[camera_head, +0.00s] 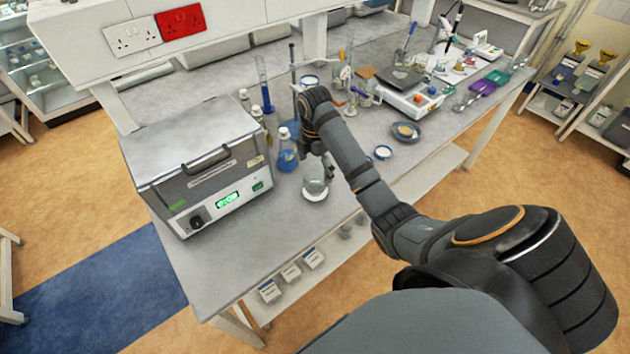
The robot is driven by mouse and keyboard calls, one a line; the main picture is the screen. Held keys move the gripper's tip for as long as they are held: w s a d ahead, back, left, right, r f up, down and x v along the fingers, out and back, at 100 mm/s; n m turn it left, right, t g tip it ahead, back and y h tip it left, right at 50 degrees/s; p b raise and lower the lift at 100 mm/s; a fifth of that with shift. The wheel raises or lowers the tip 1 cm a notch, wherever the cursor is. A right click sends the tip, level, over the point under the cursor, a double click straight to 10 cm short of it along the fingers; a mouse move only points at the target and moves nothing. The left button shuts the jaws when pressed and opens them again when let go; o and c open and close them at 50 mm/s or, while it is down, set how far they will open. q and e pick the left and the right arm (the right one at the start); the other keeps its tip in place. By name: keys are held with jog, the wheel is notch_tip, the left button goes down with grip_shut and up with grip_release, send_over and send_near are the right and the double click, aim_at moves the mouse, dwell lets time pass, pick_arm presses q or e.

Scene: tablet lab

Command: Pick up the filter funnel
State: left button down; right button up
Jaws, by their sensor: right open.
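My right arm reaches in from the lower right and bends down over the bench. My right gripper (328,172) points down, small and partly hidden by the wrist, and is open. Just left of and below it is a clear glass vessel (314,184) on a white round base near the bench's front edge. I cannot tell for sure whether this is the filter funnel, or whether the gripper touches it. A conical flask with blue liquid (287,156) stands to its left. My left gripper is not in view.
A grey heating box (190,165) with a green display takes up the left of the bench. A tall blue cylinder (264,88) and bottles stand behind. A balance (410,95) and dishes (405,131) are to the right. The bench's front left (235,255) is clear.

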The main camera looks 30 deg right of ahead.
aim_at(315, 178)
notch_tip(315, 178, down, 5)
jog(key=b, duration=0.5)
jog(key=shift+f, duration=0.1)
jog(key=shift+s+r, duration=0.1)
jog(key=shift+r, duration=0.15)
jog(key=c, duration=1.3)
